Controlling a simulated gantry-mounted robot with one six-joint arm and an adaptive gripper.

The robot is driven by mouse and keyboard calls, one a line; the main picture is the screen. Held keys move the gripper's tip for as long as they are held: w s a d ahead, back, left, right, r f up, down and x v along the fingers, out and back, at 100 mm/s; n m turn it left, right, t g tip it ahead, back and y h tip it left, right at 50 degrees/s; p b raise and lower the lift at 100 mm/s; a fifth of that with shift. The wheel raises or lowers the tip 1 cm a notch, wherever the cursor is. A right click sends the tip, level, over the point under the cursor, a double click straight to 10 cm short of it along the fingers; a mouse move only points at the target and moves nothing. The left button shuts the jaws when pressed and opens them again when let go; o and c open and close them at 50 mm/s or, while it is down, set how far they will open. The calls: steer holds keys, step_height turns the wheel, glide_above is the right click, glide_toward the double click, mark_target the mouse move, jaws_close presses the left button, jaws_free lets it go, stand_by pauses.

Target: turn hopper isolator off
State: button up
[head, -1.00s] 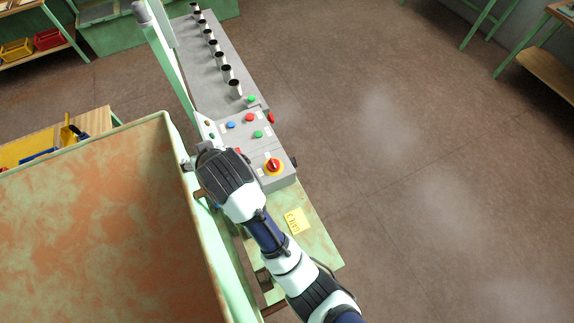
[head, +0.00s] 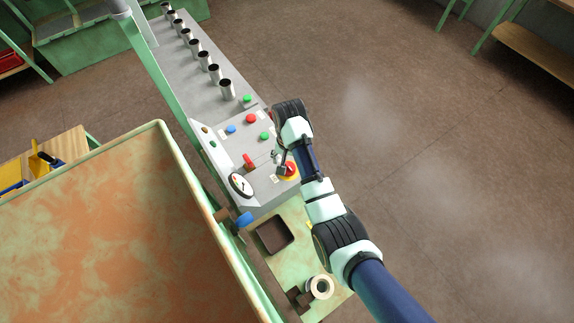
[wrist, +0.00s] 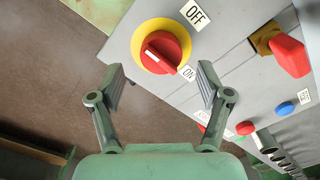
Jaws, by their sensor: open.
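The hopper isolator appears to be a red rotary knob (wrist: 170,45) on a yellow round plate (wrist: 141,37), on a grey control panel. An OFF label (wrist: 195,14) and an ON label (wrist: 187,72) sit beside the plate. A white mark shows on the knob; I cannot tell for sure which label it points to. In the head view the knob (head: 290,168) is partly hidden by my gripper (head: 283,158). In the wrist view my gripper (wrist: 161,82) is open and empty, its two fingers apart, with the knob beyond the fingertips. I see no contact.
A red lever (wrist: 290,55) on a brass base is beside the isolator. Red, blue and green buttons (head: 251,118), a gauge (head: 241,184) and several metal tubes (head: 226,88) line the panel. A large rusty bin (head: 100,230) stands left. The floor at right is clear.

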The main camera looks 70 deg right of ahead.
mark_target(288, 168)
step_height(288, 168, down, 4)
steer(key=shift+r, duration=0.15)
steer(key=c, duration=1.2)
steer(key=shift+o, duration=0.2)
steer(key=shift+r, duration=0.1)
